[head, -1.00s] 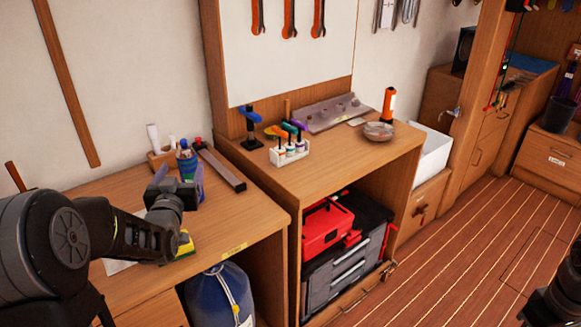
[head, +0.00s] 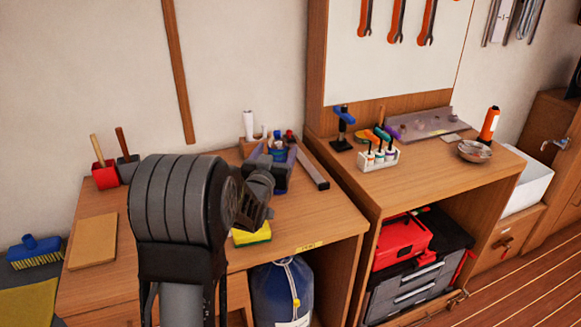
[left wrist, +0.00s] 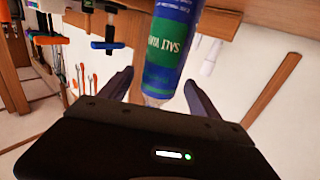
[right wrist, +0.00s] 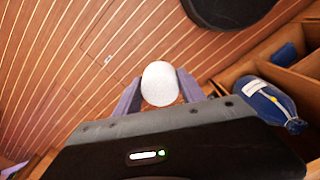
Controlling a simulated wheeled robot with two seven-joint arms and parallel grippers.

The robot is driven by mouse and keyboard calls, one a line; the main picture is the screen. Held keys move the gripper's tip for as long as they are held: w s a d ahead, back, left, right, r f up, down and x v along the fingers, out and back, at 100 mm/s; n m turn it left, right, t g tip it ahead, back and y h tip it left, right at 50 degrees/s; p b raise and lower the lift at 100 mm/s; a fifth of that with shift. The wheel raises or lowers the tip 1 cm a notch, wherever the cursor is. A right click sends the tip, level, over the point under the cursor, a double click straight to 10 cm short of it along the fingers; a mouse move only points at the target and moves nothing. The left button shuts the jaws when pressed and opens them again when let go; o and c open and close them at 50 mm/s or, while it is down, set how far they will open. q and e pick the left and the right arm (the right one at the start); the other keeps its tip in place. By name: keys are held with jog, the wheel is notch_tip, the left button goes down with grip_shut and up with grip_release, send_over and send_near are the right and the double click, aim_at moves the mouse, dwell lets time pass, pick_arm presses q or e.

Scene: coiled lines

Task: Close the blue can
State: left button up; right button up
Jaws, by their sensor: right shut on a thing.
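The blue can (head: 279,153) with a green band stands on the left bench. It shows large in the left wrist view (left wrist: 173,45). My left gripper (head: 268,170) is at the can, its fingers (left wrist: 158,88) spread on either side of it with a gap showing at the left finger. The can's top is largely hidden in the head view. My right gripper (right wrist: 160,90) is shut on a white rounded piece that looks like a cap (right wrist: 160,83), held over the floor. The right gripper is not in the head view.
A blue bag (head: 282,292) sits below.

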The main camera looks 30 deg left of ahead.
pick_arm(q)
grip_shut()
dwell(0.6)
